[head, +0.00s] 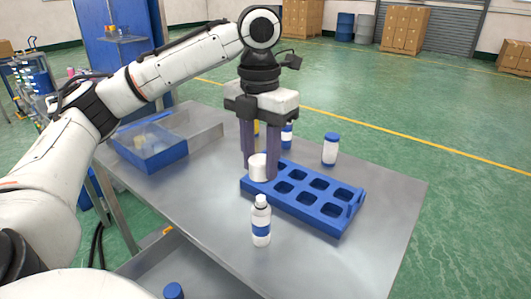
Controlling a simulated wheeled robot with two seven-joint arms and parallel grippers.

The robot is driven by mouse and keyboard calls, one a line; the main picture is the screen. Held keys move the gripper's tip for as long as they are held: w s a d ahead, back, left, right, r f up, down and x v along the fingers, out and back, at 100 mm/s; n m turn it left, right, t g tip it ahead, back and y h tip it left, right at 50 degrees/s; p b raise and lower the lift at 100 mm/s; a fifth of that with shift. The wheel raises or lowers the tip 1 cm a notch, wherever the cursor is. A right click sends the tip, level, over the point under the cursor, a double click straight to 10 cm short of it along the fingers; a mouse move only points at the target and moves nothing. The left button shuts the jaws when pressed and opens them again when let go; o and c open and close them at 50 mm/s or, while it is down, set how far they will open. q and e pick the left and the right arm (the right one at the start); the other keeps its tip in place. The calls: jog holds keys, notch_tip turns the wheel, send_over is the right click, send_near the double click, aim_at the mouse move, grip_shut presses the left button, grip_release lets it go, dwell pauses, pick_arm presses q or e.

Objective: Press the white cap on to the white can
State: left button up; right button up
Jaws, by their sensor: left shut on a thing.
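My left gripper (259,171) points straight down over the table, at the near left end of the blue rack. Its two purple fingers are shut on the white cap (258,167), a plain short cylinder. A white can (261,221) with a blue band and a narrow white top stands upright on the table, nearer to me than the gripper. The cap is apart from this can, behind it in the view. Whether the cap touches the rack I cannot tell. My right gripper is not in view.
The blue rack (322,207) has several empty square pockets. Behind it stand a white can with a blue lid (330,149) and a blue-banded can (287,135). A blue bin (160,158) sits at the left. The steel table (350,265) is clear at front right.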

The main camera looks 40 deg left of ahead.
aim_at(261, 196)
pick_arm(q)
jog(key=shift+f, duration=3.85)
jog(key=shift+w, duration=0.1)
jog(key=o, duration=1.6)
jog(key=shift+o, duration=0.2)
jog(key=shift+r, duration=3.55)
grip_shut()
